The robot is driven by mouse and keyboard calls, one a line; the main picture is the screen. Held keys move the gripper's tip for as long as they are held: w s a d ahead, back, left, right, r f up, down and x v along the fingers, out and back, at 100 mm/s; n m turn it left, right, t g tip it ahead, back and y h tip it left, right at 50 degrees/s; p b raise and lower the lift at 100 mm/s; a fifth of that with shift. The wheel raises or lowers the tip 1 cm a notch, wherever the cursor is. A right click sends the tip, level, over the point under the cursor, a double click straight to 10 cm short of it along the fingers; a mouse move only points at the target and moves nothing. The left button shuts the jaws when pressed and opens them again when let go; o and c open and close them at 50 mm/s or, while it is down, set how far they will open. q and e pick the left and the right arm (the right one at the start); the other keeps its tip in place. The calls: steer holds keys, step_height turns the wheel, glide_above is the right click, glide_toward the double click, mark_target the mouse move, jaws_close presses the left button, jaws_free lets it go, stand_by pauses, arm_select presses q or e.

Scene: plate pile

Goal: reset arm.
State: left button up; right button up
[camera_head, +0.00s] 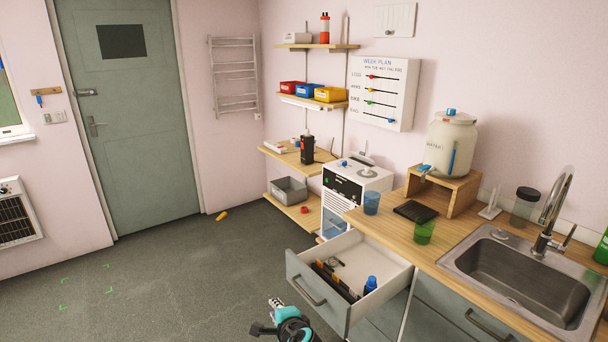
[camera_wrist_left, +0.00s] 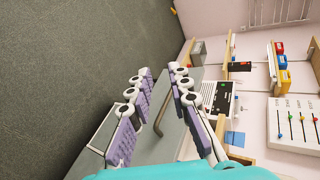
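My left gripper (camera_head: 265,315) is at the bottom of the head view, in front of the open drawer (camera_head: 318,315). In the left wrist view its two purple-padded fingers (camera_wrist_left: 161,72) are spread with nothing between them. The drawer's handle (camera_head: 309,291) shows beyond and between the fingers in the wrist view (camera_wrist_left: 165,112); the gripper looks apart from it. My right gripper is in neither view.
The wooden counter (camera_head: 385,225) carries a blue cup (camera_head: 371,203), a green cup (camera_head: 424,232) and a sink (camera_head: 520,280). A water jar (camera_head: 452,145) stands on a wooden stand. The pulled-out drawer juts into the room. The grey floor (camera_head: 190,290) to the left is mostly clear.

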arm_select(q)
steer(key=s+a+r+n+g+h, duration=0.1)
steer(key=s+a+n, duration=0.2)
steer(key=s+n, duration=0.2)
steer(key=s+a+r+n+g+h, duration=0.1)
steer(key=s+a+n, duration=0.3)
steer(key=s, duration=0.8)
steer(key=s+a+r+n+g+h, duration=0.1)
steer(key=s+a+n+g+h, duration=0.1)
steer(key=s+n, duration=0.3)
steer(key=s+a, duration=0.1)
steer(key=s, duration=0.2)
steer(key=shift+s+a+n+h, duration=0.15)
steer(key=shift+n+h, duration=0.15)
